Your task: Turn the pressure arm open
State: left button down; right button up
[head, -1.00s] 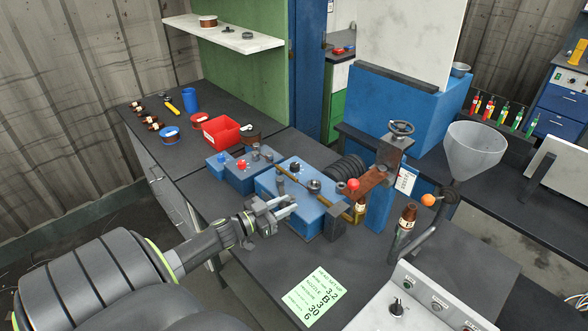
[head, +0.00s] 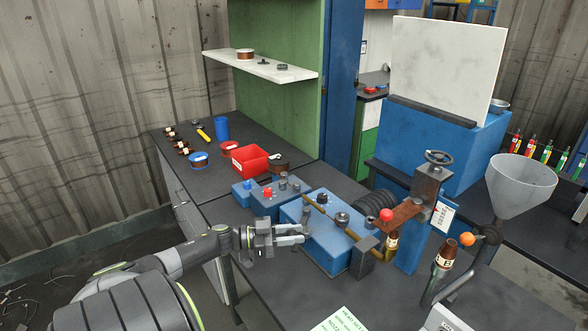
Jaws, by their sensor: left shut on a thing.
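The blue machine block (head: 325,238) stands on the dark bench, with a brass rod (head: 325,213) across its top. A short grey post (head: 306,214) rises at its left end. My left gripper (head: 307,234) is at this end, its fingers close together around the foot of the post; the exact contact is too small to see. A brown arm (head: 407,213) with a red ball (head: 386,215) reaches from a grey head with a handwheel (head: 439,157). I cannot tell which part is the pressure arm. My right gripper is out of view.
A red bin (head: 249,160), a blue cup (head: 221,129) and spools are on the bench behind. A funnel (head: 520,184) and an orange-ball lever (head: 486,235) stand at right. A green note (head: 340,321) lies at the front edge.

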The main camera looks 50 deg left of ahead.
pick_arm(q)
jog(key=shift+a, duration=0.1)
jog(key=c, duration=1.5)
grip_release()
jog(key=o, duration=0.3)
jog(key=shift+s+a, duration=0.1)
jog(key=shift+o, duration=0.2)
jog(key=shift+s+a+f, duration=0.1)
jog(key=shift+s+a, duration=0.05)
jog(key=shift+s, duration=0.1)
jog(key=b+v, duration=0.3)
jog(key=v, duration=1.3)
jog(key=shift+s+a, duration=0.2)
jog(key=shift+s, duration=0.15)
jog(key=shift+f, duration=0.1)
